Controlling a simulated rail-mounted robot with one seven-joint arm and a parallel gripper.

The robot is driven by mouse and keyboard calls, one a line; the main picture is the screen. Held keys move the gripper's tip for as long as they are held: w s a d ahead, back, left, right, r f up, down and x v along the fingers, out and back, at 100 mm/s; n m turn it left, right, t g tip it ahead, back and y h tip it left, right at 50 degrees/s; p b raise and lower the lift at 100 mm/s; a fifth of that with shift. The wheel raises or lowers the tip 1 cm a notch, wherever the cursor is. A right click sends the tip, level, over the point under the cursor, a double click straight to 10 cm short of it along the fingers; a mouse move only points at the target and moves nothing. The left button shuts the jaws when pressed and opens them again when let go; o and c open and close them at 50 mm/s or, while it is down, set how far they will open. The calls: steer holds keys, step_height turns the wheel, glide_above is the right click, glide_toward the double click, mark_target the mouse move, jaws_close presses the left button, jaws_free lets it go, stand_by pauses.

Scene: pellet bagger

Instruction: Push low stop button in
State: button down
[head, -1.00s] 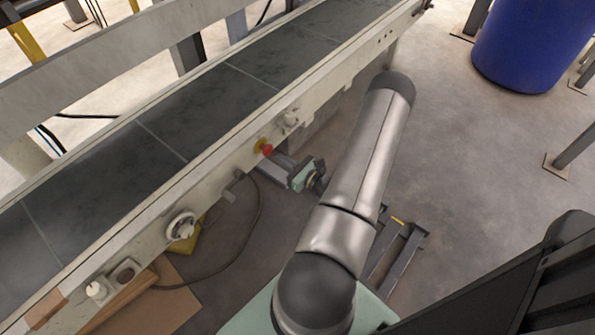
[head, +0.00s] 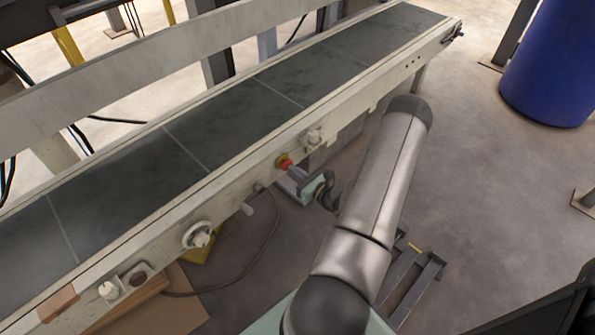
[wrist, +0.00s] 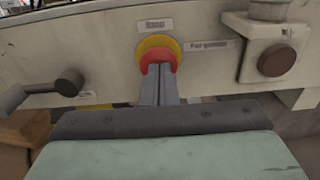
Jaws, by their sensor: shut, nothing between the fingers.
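The stop button is a red mushroom head on a yellow ring (head: 283,160), set in the side rail of the conveyor. In the wrist view the red button (wrist: 158,57) sits at the upper middle, below a small label. My gripper (head: 290,168) is shut and empty, with its fingertips at the button's face. In the wrist view the shut fingers (wrist: 158,72) overlap the lower middle of the red head and hide part of it. They appear to touch it; how far the button is pressed in cannot be told.
A dark knob on a bracket (wrist: 276,60) is right of the button, and a black-knobbed lever (wrist: 68,84) is to its left. The conveyor belt (head: 215,115) runs above the rail. A blue drum (head: 550,65) stands far right. A cable hangs below the rail.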

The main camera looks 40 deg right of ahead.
steer(key=shift+w+a+r, duration=0.1)
steer(key=shift+w+r, duration=0.05)
steer(key=shift+w, duration=0.55)
steer(key=s+d+p, duration=0.1)
steer(key=s+p, duration=0.2)
steer(key=s, duration=1.2)
steer(key=shift+s+d+f, duration=0.15)
steer(key=shift+d+f, duration=0.05)
steer(key=shift+d, duration=0.2)
